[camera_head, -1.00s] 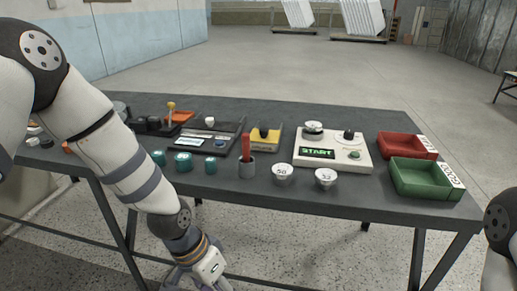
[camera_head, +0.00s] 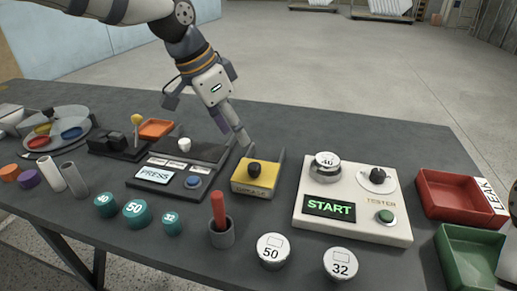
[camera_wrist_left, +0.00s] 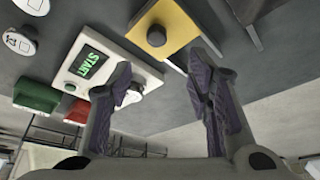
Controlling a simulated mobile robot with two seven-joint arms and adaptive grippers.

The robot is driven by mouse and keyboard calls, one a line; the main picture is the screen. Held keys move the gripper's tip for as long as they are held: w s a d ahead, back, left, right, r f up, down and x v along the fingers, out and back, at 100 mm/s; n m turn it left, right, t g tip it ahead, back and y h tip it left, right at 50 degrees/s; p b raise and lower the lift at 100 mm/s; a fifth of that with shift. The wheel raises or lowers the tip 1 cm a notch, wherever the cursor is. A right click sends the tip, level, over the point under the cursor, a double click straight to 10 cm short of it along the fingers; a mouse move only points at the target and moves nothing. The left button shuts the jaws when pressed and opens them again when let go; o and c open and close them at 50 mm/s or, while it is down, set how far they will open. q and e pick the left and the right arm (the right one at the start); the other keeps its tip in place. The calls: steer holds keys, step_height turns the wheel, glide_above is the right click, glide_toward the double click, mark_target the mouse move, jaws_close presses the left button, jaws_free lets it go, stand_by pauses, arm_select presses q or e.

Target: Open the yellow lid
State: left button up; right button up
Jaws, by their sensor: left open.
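The yellow lid (camera_head: 255,175) lies on a small box on the table, left of the tester, with a black knob (camera_head: 254,168) on top. It looks closed. In the left wrist view the yellow lid (camera_wrist_left: 178,27) and its knob (camera_wrist_left: 156,36) are at the top. My left gripper (camera_head: 232,128) is open and empty, above and just behind the lid, apart from it. Its two purple-padded fingers (camera_wrist_left: 163,72) spread below the lid in the wrist view.
A white tester (camera_head: 352,203) with a START screen stands right of the lid. A PRESS station (camera_head: 165,176) stands left. A red rod in a grey cup (camera_head: 221,232) is in front. Red (camera_head: 445,200) and green (camera_head: 468,258) trays are at right. Teal caps and white round parts line the front.

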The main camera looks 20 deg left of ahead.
mark_target(254, 165)
arm_select(q)
steer(key=x, duration=0.6)
steer(key=s+x, duration=0.1)
steer(key=x, duration=0.2)
steer(key=shift+w+d+f+b, duration=0.2)
steer(key=shift+f+b, duration=0.15)
steer(key=shift+f, duration=0.15)
steer(key=shift+w+d+f, duration=0.1)
steer(key=shift+w+f, duration=0.1)
steer(key=shift+f, duration=0.15)
jaws_close()
